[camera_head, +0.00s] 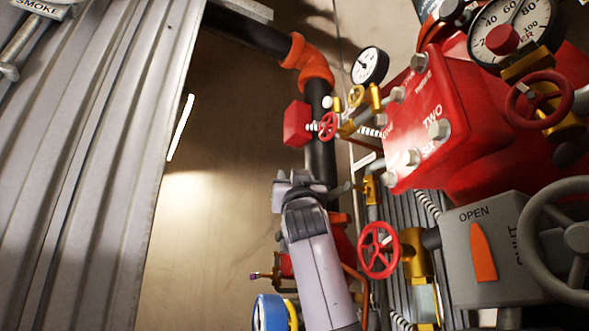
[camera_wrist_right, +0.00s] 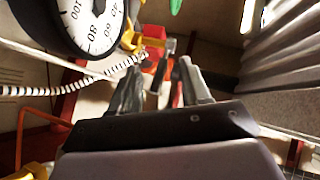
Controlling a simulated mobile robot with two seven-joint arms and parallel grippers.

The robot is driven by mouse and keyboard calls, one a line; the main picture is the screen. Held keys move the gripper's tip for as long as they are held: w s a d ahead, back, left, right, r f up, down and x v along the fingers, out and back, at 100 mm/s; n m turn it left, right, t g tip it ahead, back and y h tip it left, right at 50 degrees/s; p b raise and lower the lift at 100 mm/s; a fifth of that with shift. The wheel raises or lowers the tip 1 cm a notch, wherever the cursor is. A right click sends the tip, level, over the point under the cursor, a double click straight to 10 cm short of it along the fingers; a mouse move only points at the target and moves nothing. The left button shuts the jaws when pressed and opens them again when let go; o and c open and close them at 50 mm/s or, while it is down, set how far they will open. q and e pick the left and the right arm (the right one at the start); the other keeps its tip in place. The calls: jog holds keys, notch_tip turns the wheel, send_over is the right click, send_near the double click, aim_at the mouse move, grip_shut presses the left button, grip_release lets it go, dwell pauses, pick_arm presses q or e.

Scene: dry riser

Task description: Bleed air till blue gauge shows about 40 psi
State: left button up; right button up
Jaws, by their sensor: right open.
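A round thing with a blue rim (camera_head: 268,312) is cut off at the bottom of the head view; no needle or reading shows on it. My right gripper (camera_head: 298,180) is in the lower middle of the head view, in front of a black pipe. In the right wrist view its two fingers (camera_wrist_right: 160,82) are spread, with nothing held between them. Small red and metal parts show beyond the fingers. A black-rimmed white gauge (camera_wrist_right: 80,22) fills the upper left there; its needle is out of sight. My left gripper is not in view.
A small white gauge (camera_head: 369,66) and red handwheel (camera_head: 328,126) are above my right gripper. Another red handwheel (camera_head: 379,250) is right of its arm. A red box (camera_head: 430,120), large gauge (camera_head: 515,32) and grey lever box (camera_head: 490,250) crowd the right. Corrugated wall (camera_head: 80,150) stands left.

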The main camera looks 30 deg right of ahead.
jog(key=shift+w+d+r, duration=0.15)
jog(key=shift+w+r, duration=0.2)
grip_shut()
jog(key=shift+s+d+r+n+y, duration=0.1)
jog(key=shift+s+r+n+y, duration=0.05)
jog(key=shift+r+n+y, duration=0.2)
jog(key=shift+f+n+g+y, duration=0.1)
jog(key=shift+n+g+y, duration=0.15)
jog(key=shift+g+y, duration=0.15)
grip_release()
